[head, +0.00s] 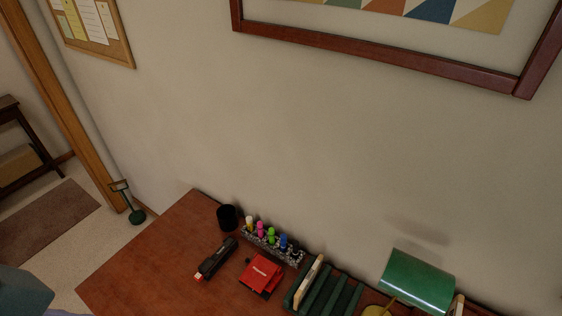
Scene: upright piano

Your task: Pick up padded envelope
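I cannot clearly make out a padded envelope. A thin cream item (310,281) stands on edge in the green slotted rack (327,298) on the desk, but I cannot tell what it is. Another pale item (458,306) shows partly behind the green lamp and is cut off by the bottom edge. Neither of my grippers is in view.
The brown desk (150,268) stands against the wall. On it are a black cup (227,217), a marker holder (272,244), a stapler (215,259), a red hole punch (262,273) and a green lamp (418,281). The desk's left part is clear.

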